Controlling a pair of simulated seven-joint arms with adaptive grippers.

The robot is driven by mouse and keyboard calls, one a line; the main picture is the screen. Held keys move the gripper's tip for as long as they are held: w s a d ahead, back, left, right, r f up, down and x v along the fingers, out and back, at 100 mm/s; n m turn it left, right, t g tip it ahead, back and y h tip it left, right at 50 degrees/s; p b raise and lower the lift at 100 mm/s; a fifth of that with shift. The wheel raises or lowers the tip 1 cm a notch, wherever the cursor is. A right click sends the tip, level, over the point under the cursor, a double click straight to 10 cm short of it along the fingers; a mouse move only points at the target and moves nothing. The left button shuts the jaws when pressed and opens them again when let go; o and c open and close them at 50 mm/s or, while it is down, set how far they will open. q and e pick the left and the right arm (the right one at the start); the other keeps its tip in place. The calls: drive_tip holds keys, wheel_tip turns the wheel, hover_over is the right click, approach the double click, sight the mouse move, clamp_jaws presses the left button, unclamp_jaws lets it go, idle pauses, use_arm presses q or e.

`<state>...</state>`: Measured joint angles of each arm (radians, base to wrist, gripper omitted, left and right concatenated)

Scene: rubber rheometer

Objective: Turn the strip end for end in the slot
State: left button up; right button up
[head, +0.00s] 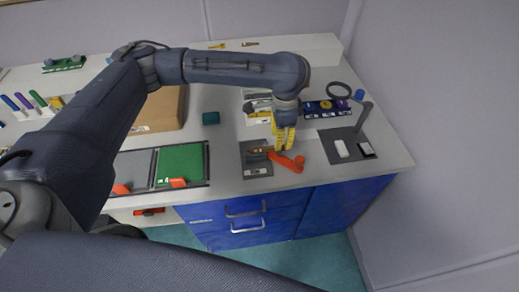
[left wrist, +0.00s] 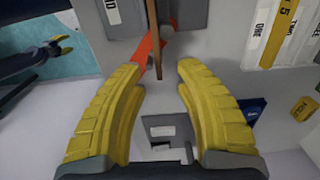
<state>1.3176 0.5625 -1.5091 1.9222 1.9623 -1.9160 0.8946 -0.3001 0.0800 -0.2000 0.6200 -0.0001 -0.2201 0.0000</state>
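The strip (left wrist: 152,40) is thin and brown. In the head view the strip (head: 261,150) lies at the dark grey slotted plate (head: 257,171); I cannot tell how it sits in the slot. My left gripper (head: 284,148) points down just right of the plate. In the left wrist view its yellow fingers (left wrist: 160,70) are open, and one end of the strip shows between the fingertips with space on both sides. A red-orange lever (head: 288,162) lies beside the plate, under the fingers. My right gripper (left wrist: 64,43) is small in the left wrist view, over the floor, its fingers apart.
A green mat (head: 181,164) in a tray lies left of the plate. A cardboard box (head: 160,112) and a small teal block (head: 211,118) stand behind. A dark pad (head: 345,147) with small blocks and a blue rack (head: 325,108) are at right. The counter's front edge is close.

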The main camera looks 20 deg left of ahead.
sight(269, 149)
use_arm(q)
drive_tip(key=shift+s+f, duration=0.1)
drive_tip(key=shift+f, duration=2)
drive_tip(key=shift+c, duration=0.4)
clamp_jaws()
